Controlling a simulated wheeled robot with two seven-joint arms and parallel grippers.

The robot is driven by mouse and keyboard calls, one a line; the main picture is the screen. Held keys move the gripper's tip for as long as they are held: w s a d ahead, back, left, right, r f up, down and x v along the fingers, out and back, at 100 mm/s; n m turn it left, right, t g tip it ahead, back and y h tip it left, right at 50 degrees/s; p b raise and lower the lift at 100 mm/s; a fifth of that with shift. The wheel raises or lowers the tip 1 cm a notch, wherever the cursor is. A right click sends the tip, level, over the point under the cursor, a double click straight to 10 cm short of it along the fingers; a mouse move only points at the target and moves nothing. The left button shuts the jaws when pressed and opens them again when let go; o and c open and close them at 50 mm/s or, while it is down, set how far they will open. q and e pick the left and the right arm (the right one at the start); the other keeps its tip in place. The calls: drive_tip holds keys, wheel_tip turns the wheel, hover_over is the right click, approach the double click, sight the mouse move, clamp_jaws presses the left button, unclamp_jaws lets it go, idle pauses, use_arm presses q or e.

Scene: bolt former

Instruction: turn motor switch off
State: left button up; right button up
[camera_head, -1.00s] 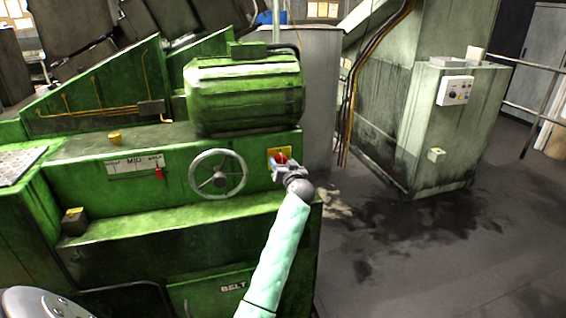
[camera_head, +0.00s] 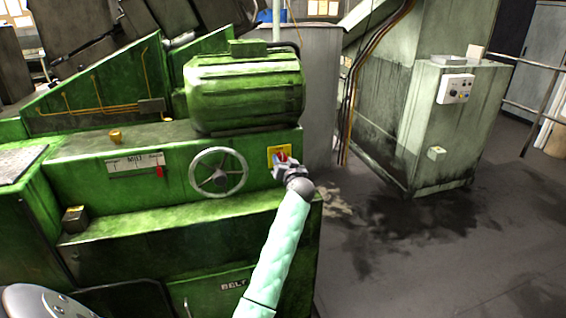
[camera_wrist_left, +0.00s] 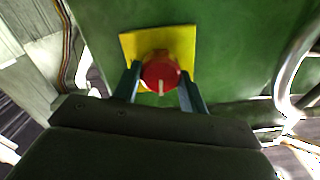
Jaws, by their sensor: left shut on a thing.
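The motor switch is a red rotary knob (camera_wrist_left: 161,74) with a pale mark, on a yellow plate (camera_wrist_left: 128,44) fixed to the green machine. The mark points toward my gripper in the left wrist view. In the head view, the red knob (camera_head: 283,157) and yellow plate (camera_head: 272,151) show at the right end of the machine's front face, partly covered by my gripper. My left gripper (camera_head: 281,164) is shut on the knob; in the left wrist view its fingers (camera_wrist_left: 160,84) lie on both sides of it. My right gripper is not seen.
A spoked handwheel (camera_head: 218,173) stands just left of the switch on the green machine (camera_head: 110,205). A large green motor housing (camera_head: 245,92) sits above. A grey cabinet (camera_head: 455,130) with a control box (camera_head: 456,89) stands right, beyond open floor (camera_head: 420,260).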

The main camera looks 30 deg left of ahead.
use_arm(q)
drive_tip(key=shift+m, duration=1.2)
drive_tip(key=shift+m+p, duration=0.3)
drive_tip(key=shift+m, duration=0.5)
drive_tip(key=m+p, duration=0.6)
drive_tip(key=m, duration=0.5)
drive_tip(key=shift+w+d+f+m, duration=0.1)
drive_tip(key=shift+m, duration=0.3)
drive_tip(key=shift+f+m+p, duration=0.1)
drive_tip(key=shift+m+p, duration=0.25)
drive_tip(key=shift+m, duration=0.45)
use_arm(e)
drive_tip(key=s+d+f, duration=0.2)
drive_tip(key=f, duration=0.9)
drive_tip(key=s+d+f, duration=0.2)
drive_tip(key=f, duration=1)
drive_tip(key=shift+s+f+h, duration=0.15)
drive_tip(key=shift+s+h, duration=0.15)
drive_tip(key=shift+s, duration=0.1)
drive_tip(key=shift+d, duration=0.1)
use_arm(q)
drive_tip(key=o, duration=1)
